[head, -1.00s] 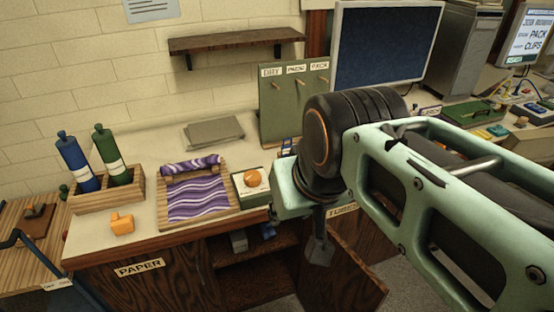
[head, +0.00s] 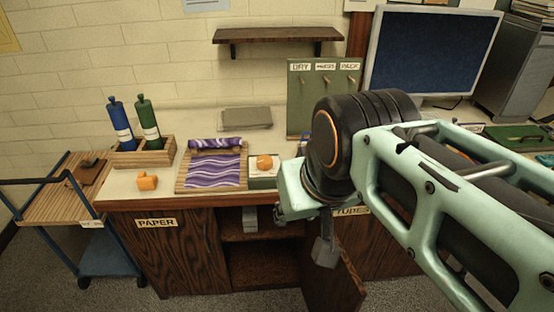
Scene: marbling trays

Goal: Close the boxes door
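A dark wooden cabinet door (head: 335,280) stands swung open below the counter, in the lower middle of the head view. Left of it is the open compartment (head: 262,262), with a shelf and small grey things inside. I see no "boxes" label; my arm covers part of the counter front there. My gripper (head: 325,254) hangs below my wrist, in front of the upper part of the open door in the picture. It is small and dark grey, and its fingers cannot be told apart. Whether it touches the door cannot be told.
A shut door labelled PAPER (head: 157,223) is left of the compartment; a TUBES label (head: 352,211) is partly hidden by my arm. The counter holds a purple marbled tray (head: 213,170) and a bottle rack (head: 143,158). A cart (head: 88,222) stands left. Floor shows in front.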

